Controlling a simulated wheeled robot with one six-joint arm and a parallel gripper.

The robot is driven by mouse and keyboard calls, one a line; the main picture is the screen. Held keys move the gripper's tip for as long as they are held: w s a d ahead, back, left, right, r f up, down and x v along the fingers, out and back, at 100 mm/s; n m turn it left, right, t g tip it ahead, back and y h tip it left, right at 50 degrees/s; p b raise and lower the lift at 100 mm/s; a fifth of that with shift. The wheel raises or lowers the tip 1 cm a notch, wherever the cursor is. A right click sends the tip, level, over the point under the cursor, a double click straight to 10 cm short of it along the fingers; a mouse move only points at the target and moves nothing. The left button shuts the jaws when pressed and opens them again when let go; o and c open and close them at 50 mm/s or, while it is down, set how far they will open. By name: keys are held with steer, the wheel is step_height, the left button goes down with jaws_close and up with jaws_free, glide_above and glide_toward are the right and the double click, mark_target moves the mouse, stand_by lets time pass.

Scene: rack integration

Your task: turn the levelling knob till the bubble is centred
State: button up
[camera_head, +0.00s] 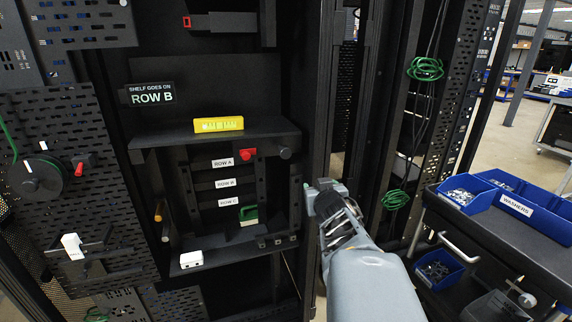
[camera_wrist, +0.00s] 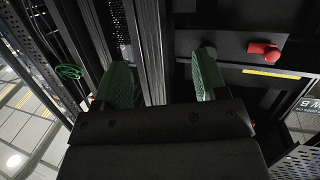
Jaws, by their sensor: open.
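A yellow spirit level (camera_head: 218,124) lies on the black shelf (camera_head: 165,136) inside the rack. Its bubble is too small to make out. Under the shelf's front edge are a dark round knob (camera_head: 285,154) at the right and a red knob (camera_head: 247,154) to its left. I cannot tell for sure which is the levelling knob. The red knob also shows in the wrist view (camera_wrist: 264,49), right of the fingers and apart from them. My gripper (camera_head: 326,187) is right of the shelf and lower than the knobs. In the wrist view its green fingers (camera_wrist: 160,85) are open and empty.
A rack post (camera_head: 321,100) stands just behind my gripper. Labelled rows (camera_head: 224,183) lie below the shelf. A black cart with blue bins (camera_head: 505,200) stands at the right. Green cables (camera_head: 425,69) hang by the right post. A perforated panel with a reel (camera_head: 37,177) is at left.

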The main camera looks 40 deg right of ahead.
mark_target(286, 154)
steer(key=w+a+r+n+t+y, duration=0.2)
steer(key=w+a+r+t+y, duration=0.1)
steer(key=a+r+t, duration=0.15)
steer(key=shift+m, duration=0.3)
steer(key=x, duration=0.4)
steer(key=b+x, duration=0.1)
steer(key=x, duration=0.8)
steer(key=shift+w+d+f, duration=0.1)
steer(key=shift+d+f, duration=0.1)
steer(key=shift+d, duration=0.25)
steer(key=c, duration=0.9)
steer(key=shift+c, duration=0.2)
steer(key=shift+b, duration=0.45)
